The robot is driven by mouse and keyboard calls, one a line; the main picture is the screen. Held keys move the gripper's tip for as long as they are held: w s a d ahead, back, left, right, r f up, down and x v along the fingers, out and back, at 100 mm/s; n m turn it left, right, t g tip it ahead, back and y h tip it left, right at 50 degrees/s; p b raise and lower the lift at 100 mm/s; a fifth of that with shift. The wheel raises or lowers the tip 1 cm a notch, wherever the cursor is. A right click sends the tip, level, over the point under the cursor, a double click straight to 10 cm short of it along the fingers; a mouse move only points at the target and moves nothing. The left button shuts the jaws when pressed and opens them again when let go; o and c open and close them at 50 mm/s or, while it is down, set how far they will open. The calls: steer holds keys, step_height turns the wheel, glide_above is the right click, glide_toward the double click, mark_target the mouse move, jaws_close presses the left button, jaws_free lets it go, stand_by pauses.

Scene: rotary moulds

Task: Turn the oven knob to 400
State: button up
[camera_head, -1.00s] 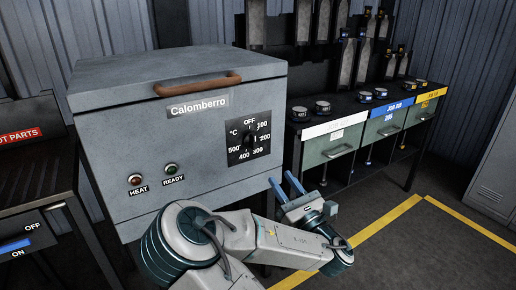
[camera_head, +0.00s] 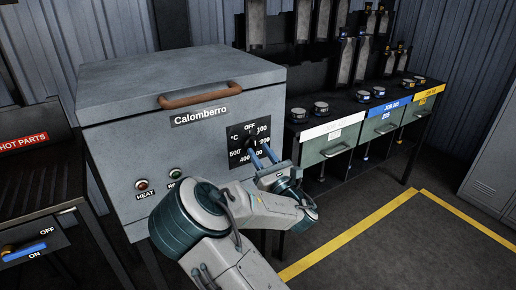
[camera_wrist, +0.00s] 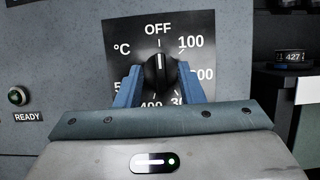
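The grey Calomberro oven (camera_head: 105,120) stands in front of me with a black dial plate (camera_head: 262,130) on its front. The plate is marked OFF, 100, 200, 300, 400 and 500 °C. The black knob (camera_wrist: 160,72) sits at the dial's middle, its white line pointing up to OFF in the wrist view. My gripper (camera_head: 262,150) is at the dial with its two blue fingers apart. In the wrist view, the fingers (camera_wrist: 160,82) stand left and right of the knob, and a gap seems to show on each side. Whether they touch it is unclear.
HEAT (camera_head: 142,185) and READY (camera_head: 176,173) lamps sit low on the oven front. A brown handle (camera_head: 200,95) crosses the lid edge. Left is a HOT PARTS stand (camera_head: 30,190); right is a rack with green drawers (camera_head: 330,148). Floor at right is clear.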

steer(key=shift+x, duration=1)
jaws_close()
